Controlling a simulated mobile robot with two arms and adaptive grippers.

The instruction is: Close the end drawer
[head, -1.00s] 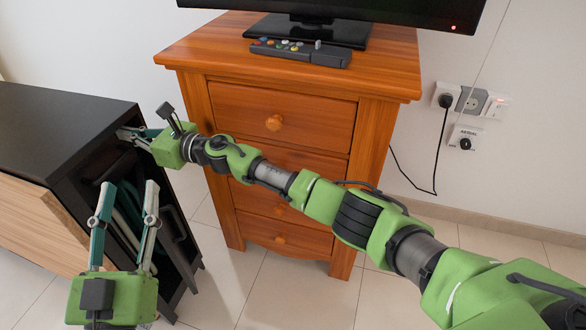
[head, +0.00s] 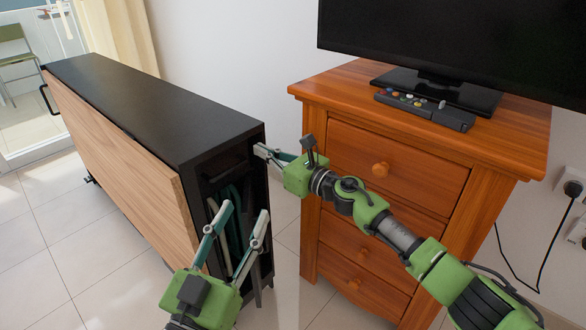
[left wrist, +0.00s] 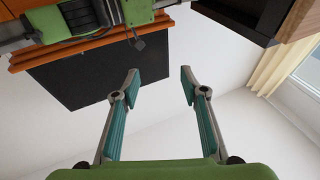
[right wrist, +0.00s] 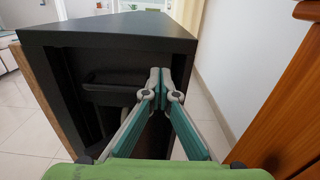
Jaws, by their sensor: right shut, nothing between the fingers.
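The end drawer (head: 224,168) appears as a dark front with a handle, high in the narrow end of the black cabinet (head: 150,105). In the right wrist view the dark front (right wrist: 110,92) sits left of the fingers; I cannot tell how far it is out. My right gripper (head: 258,150) is shut and empty at the cabinet end's upper right edge. It also shows in the right wrist view (right wrist: 161,78); contact is unclear. My left gripper (head: 245,210) is open and empty before the lower part of that end, partly hiding it. It also shows in the left wrist view (left wrist: 160,82).
A wooden chest of drawers (head: 397,147) stands to the right, with a television (head: 470,45) and a remote-like device (head: 425,110) on top. My right arm crosses in front of it. Folded items stand in the cabinet's open end. Tiled floor (head: 60,235) is free at left.

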